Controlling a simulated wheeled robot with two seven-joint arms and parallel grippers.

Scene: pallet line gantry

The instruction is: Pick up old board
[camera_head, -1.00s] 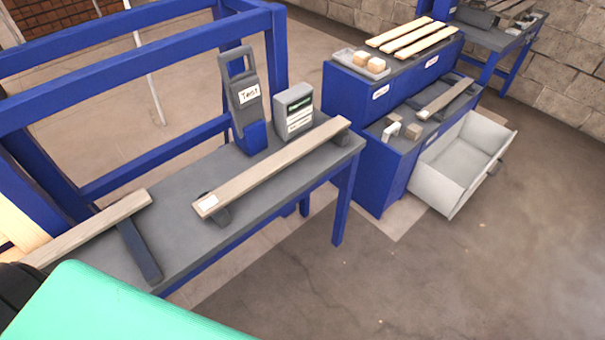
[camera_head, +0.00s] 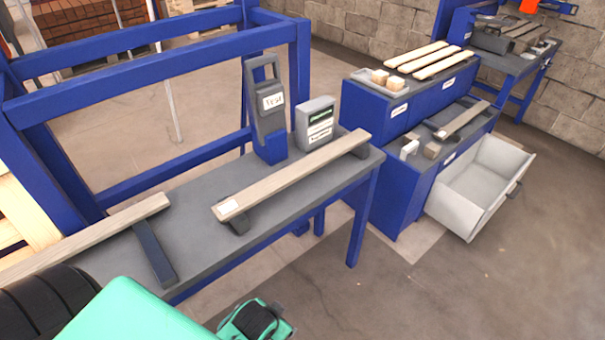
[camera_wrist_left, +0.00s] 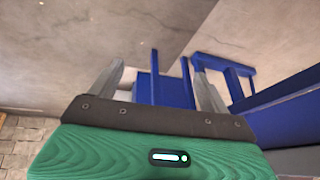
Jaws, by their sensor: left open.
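A weathered grey-brown board (camera_head: 290,176) with a pale label at its near end rests on dark supports on the grey bench in the head view. Another worn board (camera_head: 95,235) lies at the bench's left, across a dark bar, its left end cut off by the frame. I cannot tell for certain which is the old board. My left gripper (camera_wrist_left: 158,80) is open and empty in the left wrist view, its two grey fingers apart above floor and blue frames. Green parts of my left arm show low in the head view, away from both boards. My right gripper is out of view.
A grey-and-blue tester (camera_head: 267,110) and a grey box (camera_head: 316,123) stand behind the labelled board. A blue frame (camera_head: 150,85) rises behind the bench. Right of it, blue cabinets (camera_head: 385,190) have an open white drawer (camera_head: 475,190). Floor in front is clear.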

